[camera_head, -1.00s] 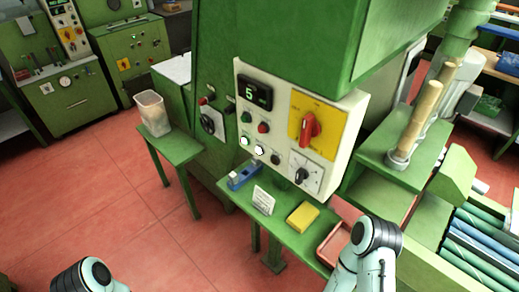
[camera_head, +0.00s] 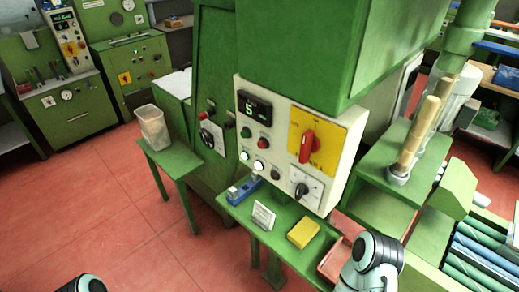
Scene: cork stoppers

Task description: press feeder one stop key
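A white control panel (camera_head: 274,190) is mounted on the front of the green machine. It has a small display (camera_head: 254,107) showing a green 5. Below it are a green button (camera_head: 246,132), a red button (camera_head: 264,143), two lit white buttons (camera_head: 259,165) and a dark button (camera_head: 275,172). A red rotary switch (camera_head: 307,146) sits on a yellow plate, with a black knob (camera_head: 301,190) below. I cannot read which key is the feeder one stop key. Parts of my two arms show at the bottom edge; neither gripper is in view.
A green shelf under the panel holds a blue object (camera_head: 245,190), a small white card (camera_head: 264,216), a yellow block (camera_head: 303,232) and a reddish tray (camera_head: 335,259). A clear bin (camera_head: 152,128) stands on a green table (camera_head: 176,160) at left. Red floor is open at lower left.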

